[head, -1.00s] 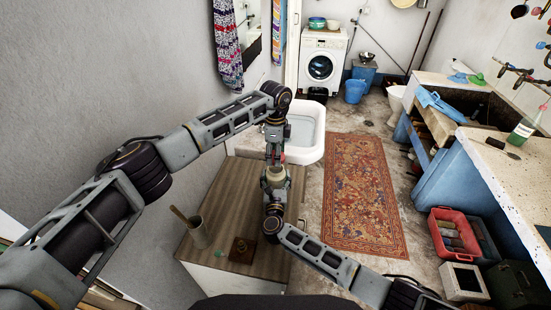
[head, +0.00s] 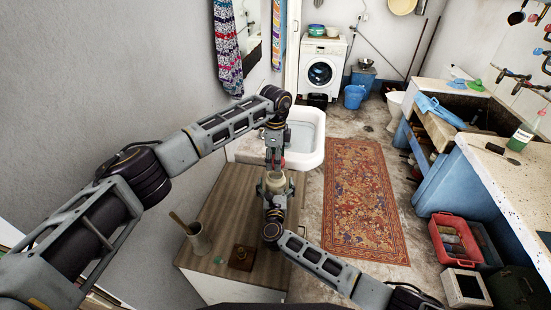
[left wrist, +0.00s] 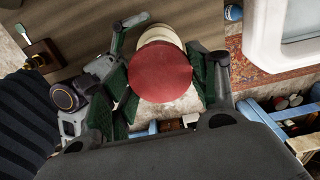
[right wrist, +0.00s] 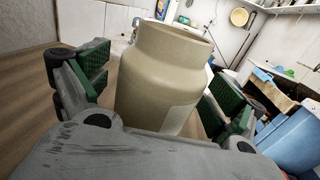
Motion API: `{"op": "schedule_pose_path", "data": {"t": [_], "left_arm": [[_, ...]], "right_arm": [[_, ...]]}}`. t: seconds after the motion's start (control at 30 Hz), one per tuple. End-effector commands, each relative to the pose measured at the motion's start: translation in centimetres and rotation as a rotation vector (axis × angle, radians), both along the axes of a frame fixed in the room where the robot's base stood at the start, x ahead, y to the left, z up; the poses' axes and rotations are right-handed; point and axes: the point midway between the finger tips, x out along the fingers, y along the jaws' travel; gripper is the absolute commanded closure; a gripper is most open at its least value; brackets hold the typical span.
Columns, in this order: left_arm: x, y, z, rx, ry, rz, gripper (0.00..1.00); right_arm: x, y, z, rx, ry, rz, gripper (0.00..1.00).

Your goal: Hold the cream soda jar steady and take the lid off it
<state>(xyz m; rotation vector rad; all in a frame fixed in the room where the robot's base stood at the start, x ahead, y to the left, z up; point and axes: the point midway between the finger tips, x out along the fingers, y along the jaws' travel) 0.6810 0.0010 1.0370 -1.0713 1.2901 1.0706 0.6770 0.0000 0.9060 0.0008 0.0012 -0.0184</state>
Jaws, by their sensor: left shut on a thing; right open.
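The cream soda jar (head: 276,179) is pale cream and stands upright over the wooden cabinet top. In the right wrist view the jar (right wrist: 160,85) shows an uncovered rim. My right gripper (head: 276,188) is open, with its fingers on either side of the jar's body and a gap visible on the left side. The red round lid (left wrist: 160,72) is between the green-padded fingers of my left gripper (left wrist: 167,90), which is shut on it. The lid (head: 281,161) is above the jar, apart from its rim. In the left wrist view the lid hides much of the jar (left wrist: 160,36).
The cabinet top (head: 225,220) also bears a cup with a stick (head: 199,240), a brown square block (head: 243,257) and a small green item (head: 219,260). A white basin (head: 305,140) lies just behind. A patterned rug (head: 363,200) covers the floor to the right.

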Motion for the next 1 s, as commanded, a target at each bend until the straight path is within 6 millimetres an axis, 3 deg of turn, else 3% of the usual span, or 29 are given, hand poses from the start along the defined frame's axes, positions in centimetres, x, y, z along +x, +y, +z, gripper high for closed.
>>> {"op": "schedule_pose_path", "data": {"t": [0.37, 1.0], "left_arm": [[0.0, 0.0, 0.0, 0.000, 0.000, 0.000, 0.70], [0.0, 0.0, 0.0, 0.000, 0.000, 0.000, 0.70]], "right_arm": [[-1.8, 0.1, -0.1, 0.002, 0.001, 0.001, 0.06], [-7.6, 0.1, -0.1, 0.001, 0.002, 0.000, 0.06]]}}
